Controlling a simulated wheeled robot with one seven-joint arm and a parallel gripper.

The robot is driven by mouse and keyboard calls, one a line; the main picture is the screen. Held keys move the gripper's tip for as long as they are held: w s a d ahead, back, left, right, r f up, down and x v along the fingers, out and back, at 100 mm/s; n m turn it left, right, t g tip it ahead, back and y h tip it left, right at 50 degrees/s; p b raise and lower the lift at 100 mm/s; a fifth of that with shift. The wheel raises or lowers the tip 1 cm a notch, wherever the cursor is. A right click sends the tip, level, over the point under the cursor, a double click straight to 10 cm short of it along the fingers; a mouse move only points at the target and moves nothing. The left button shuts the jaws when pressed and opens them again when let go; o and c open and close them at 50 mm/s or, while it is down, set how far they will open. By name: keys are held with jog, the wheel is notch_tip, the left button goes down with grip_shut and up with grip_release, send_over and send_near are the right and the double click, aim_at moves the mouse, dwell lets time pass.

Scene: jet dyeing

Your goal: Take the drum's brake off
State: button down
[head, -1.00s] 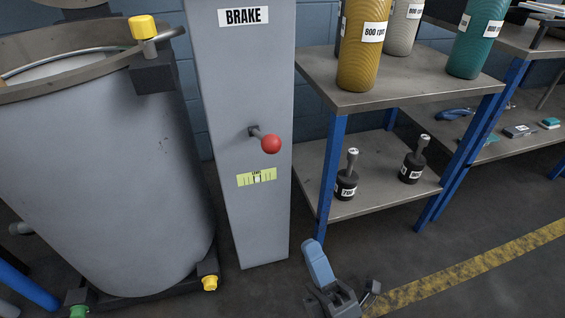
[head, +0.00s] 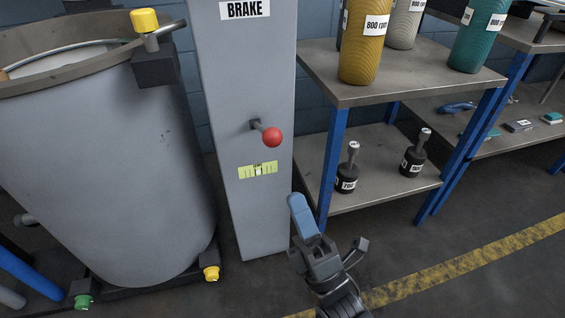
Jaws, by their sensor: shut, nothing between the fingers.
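The brake lever (head: 267,133) is a short dark rod with a red ball knob, sticking out from the front of a grey post (head: 235,80). A white BRAKE sign (head: 244,10) is at the post's top, and a small yellow-green scale label (head: 258,170) sits below the lever. The grey drum (head: 110,170) stands left of the post. My gripper (head: 297,203), with blue fingers, is shut and empty. It shows below and right of the knob, apart from it, in front of the post's right edge.
A steel shelf (head: 400,80) with blue legs stands right of the post, holding yarn cones (head: 364,45) above and dark weights (head: 347,170) below. A yellow floor line (head: 450,258) crosses the lower right. The floor between is clear.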

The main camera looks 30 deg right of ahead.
jog(key=x, duration=0.8)
